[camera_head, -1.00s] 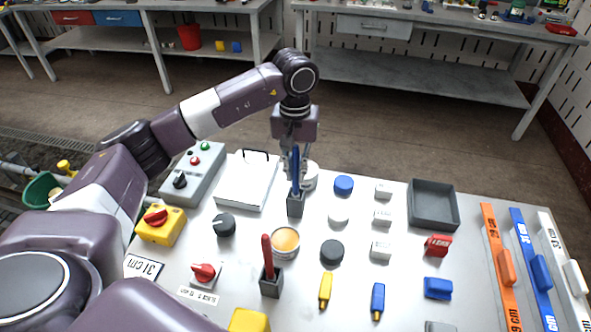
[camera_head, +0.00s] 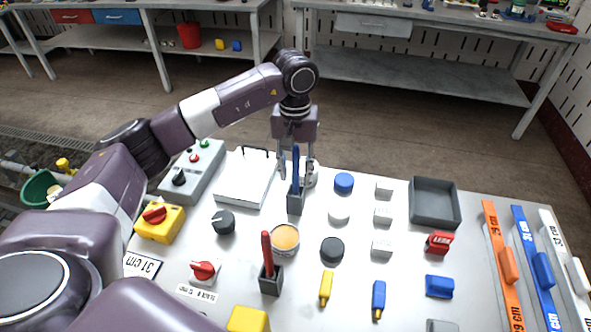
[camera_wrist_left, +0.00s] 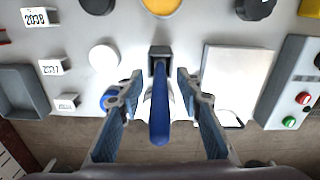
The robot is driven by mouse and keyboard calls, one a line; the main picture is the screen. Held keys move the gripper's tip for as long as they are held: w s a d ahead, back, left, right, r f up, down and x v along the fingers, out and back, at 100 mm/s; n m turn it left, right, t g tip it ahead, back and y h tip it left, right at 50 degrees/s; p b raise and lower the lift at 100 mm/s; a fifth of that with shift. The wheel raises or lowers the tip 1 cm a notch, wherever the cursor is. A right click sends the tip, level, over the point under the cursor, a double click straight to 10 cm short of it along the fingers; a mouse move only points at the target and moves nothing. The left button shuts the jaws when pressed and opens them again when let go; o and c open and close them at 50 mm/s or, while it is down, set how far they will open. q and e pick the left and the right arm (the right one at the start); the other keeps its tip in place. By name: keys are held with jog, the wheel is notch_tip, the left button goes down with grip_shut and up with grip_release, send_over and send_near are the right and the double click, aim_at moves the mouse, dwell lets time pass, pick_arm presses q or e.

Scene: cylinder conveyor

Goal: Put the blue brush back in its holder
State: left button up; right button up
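The blue brush (camera_head: 296,162) stands upright with its lower end in a small dark grey holder (camera_head: 295,203). In the left wrist view the blue brush (camera_wrist_left: 160,115) points toward the camera, with the holder (camera_wrist_left: 160,52) at its far end. My left gripper (camera_head: 297,178) is above the panel around the brush. In the left wrist view its two fingers (camera_wrist_left: 158,80) are spread, one on each side of the brush, with visible gaps. My right gripper is in neither view.
An orange-topped round tin (camera_head: 285,238), a white case (camera_head: 245,180) and a blue round cap (camera_head: 344,182) are close by. A grey tray (camera_head: 434,226) lies to the right.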

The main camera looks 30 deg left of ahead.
pick_arm(q)
jog(key=shift+r, duration=0.1)
notch_tip(320, 180, up, 12)
jog(key=shift+f, duration=0.1)
dwell(0.4)
jog(key=shift+s, duration=0.1)
